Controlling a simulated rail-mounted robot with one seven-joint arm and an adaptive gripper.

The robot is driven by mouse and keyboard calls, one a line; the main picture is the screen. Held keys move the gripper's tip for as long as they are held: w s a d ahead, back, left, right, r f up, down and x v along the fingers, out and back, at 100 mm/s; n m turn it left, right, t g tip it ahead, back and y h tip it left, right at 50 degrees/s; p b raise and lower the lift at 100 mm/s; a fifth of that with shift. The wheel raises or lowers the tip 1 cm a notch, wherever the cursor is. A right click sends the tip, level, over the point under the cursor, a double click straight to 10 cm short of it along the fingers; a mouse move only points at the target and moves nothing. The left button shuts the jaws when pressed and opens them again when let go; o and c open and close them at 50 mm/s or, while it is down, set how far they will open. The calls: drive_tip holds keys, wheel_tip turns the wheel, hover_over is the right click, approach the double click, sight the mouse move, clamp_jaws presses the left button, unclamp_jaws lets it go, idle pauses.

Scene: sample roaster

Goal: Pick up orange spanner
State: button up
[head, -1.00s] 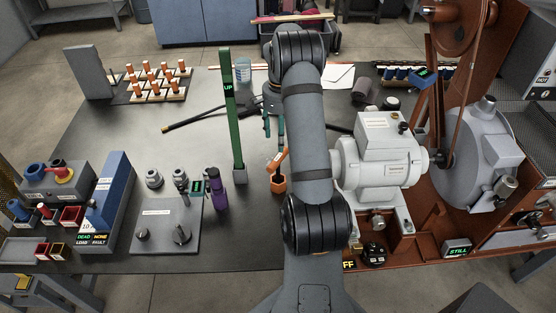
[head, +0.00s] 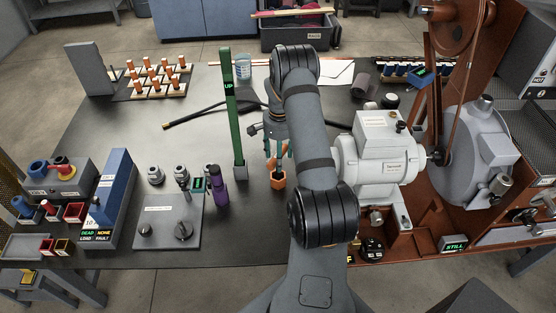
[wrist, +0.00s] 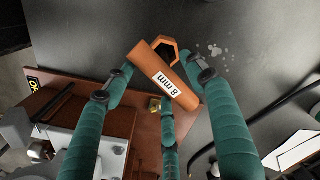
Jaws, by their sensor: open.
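The orange spanner (head: 278,181) stands on the dark table just left of my arm, partly hidden by my gripper. In the wrist view the spanner (wrist: 165,77) shows a handle labelled "8 mm" and a hexagonal end. My gripper (head: 275,150) has teal fingers and is over the spanner. In the wrist view, my gripper (wrist: 158,73) is open, with one finger to the left of the spanner, one to its right and one below. The handle lies between the fingers; I cannot tell whether any finger touches it.
A green upright post marked UP (head: 236,125) stands close to the left of the gripper. A grey motor (head: 380,155) stands close to the right. A purple bottle-like item (head: 217,187) and a grey plate with knobs (head: 155,220) are farther left.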

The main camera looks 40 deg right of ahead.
drive_tip(key=shift+c, duration=0.6)
clamp_jaws()
idle(0.3)
